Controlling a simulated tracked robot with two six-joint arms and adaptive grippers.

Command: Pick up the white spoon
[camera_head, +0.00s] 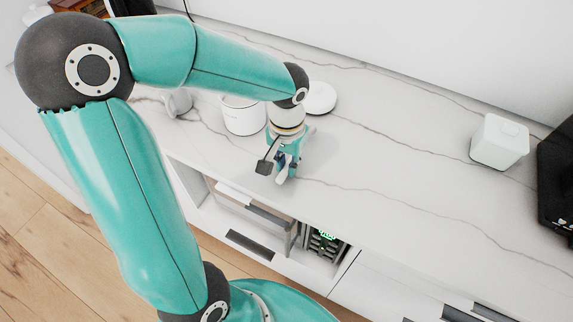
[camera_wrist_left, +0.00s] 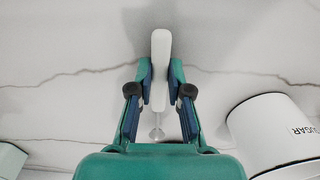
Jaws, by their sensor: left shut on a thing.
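The white spoon (camera_wrist_left: 160,50) is between the two fingers of my left gripper (camera_wrist_left: 160,85) in the left wrist view. Its pale handle sticks out past the fingertips, and a thin, shiny part shows nearer the palm. In the head view my left gripper (camera_head: 287,165) is low over the counter's front part, shut on the spoon, with a white end of the spoon (camera_head: 282,178) showing at the fingers. I cannot tell whether the spoon touches the counter. My right gripper is in neither view.
A white sugar canister (camera_wrist_left: 275,130) stands close beside my left gripper; it also shows in the head view (camera_head: 243,118). A white round lid or dish (camera_head: 319,98) lies behind. A white box (camera_head: 499,142) stands at the right. The marble counter (camera_head: 400,160) is clear between. A drawer (camera_head: 255,222) below is open.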

